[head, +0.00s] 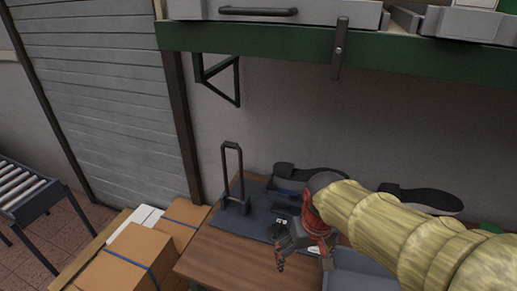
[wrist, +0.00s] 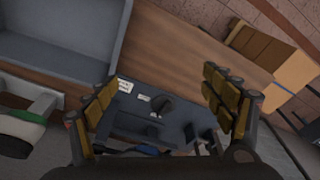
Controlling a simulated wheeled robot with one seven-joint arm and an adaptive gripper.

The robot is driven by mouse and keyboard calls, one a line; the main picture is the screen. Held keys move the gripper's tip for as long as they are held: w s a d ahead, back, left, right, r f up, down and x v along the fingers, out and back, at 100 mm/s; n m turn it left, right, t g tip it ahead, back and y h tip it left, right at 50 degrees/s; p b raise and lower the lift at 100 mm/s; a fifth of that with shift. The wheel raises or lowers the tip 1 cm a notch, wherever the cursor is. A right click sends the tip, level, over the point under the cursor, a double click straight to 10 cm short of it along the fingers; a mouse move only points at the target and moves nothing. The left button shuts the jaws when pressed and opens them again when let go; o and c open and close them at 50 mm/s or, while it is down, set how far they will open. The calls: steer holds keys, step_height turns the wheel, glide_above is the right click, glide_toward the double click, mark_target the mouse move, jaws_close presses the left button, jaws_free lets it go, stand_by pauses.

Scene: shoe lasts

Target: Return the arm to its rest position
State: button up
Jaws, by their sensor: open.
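My gripper (head: 305,260) is above the wooden table (head: 225,258), with the yellow-sleeved arm reaching in from the right. In the wrist view, the two fingers of my gripper (wrist: 160,88) stand wide apart with nothing between them. Beyond them lie the table and a dark blue mat (wrist: 175,130). A small dark object (wrist: 162,105) and white labels (wrist: 125,86) are on the mat. The arm hides part of the table in the head view.
A black upright frame (head: 232,170) stands on the mat. Dark shoe soles (head: 420,198) show along the wall. A grey bin (head: 350,272) is right of my gripper. Cardboard boxes (head: 140,250) and a roller conveyor (head: 28,190) are left. A green shelf (head: 280,42) overhangs the back.

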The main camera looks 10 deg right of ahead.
steer(key=s+r+t, duration=0.4)
steer(key=s+r, duration=0.4)
steer(key=shift+r, duration=0.2)
